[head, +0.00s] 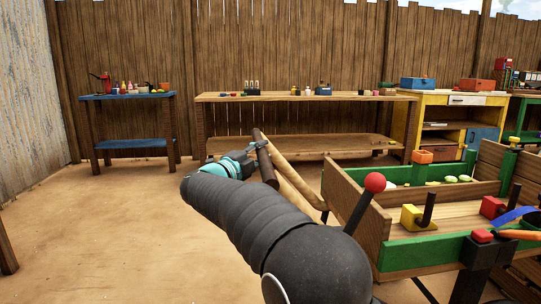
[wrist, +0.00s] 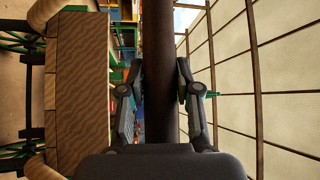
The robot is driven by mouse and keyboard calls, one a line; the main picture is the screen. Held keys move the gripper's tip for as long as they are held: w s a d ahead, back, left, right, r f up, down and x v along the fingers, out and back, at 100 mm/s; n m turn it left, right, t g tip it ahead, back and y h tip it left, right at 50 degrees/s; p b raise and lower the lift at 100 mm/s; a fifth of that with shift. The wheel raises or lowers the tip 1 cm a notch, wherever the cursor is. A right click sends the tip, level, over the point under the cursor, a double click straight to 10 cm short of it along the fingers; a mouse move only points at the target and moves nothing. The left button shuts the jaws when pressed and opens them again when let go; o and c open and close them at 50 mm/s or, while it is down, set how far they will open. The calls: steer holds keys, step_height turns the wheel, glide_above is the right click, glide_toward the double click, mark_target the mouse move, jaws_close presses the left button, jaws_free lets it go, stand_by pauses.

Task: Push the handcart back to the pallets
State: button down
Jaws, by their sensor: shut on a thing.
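The handcart (head: 345,193) is a wooden box with green trim at the right of the head view. Two pale wooden shafts (head: 296,181) run from it to a dark round crossbar (head: 265,160). My gripper (head: 254,151) is shut on this crossbar. In the wrist view the crossbar (wrist: 159,75) passes between both fingers of my gripper (wrist: 159,88). The cart's plain end board (wrist: 80,90) shows left of it, with parts of green wheels (wrist: 20,42) at its sides. My arm hides part of the cart. I see no pallets.
A long wooden bench (head: 300,97) stands ahead along the fence, with a blue table (head: 127,97) at left and a yellow workbench (head: 463,100) at right. Loose goods and a red-knobbed lever (head: 375,183) are at the cart. The sandy ground (head: 100,235) at left is clear.

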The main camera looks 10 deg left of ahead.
steer(key=shift+w+d, duration=0.15)
steer(key=shift+d, duration=0.5)
steer(key=c, duration=0.8)
jaws_free()
steer(key=shift+w+d, duration=0.1)
steer(key=shift+d, duration=0.15)
steer(key=shift+a, duration=0.25)
steer(key=shift+s+a, duration=0.15)
steer(key=shift+s, duration=0.1)
steer(key=v, duration=1.1)
steer(key=shift+s+a, duration=0.15)
steer(key=shift+s, duration=0.1)
steer(key=shift+f, duration=0.1)
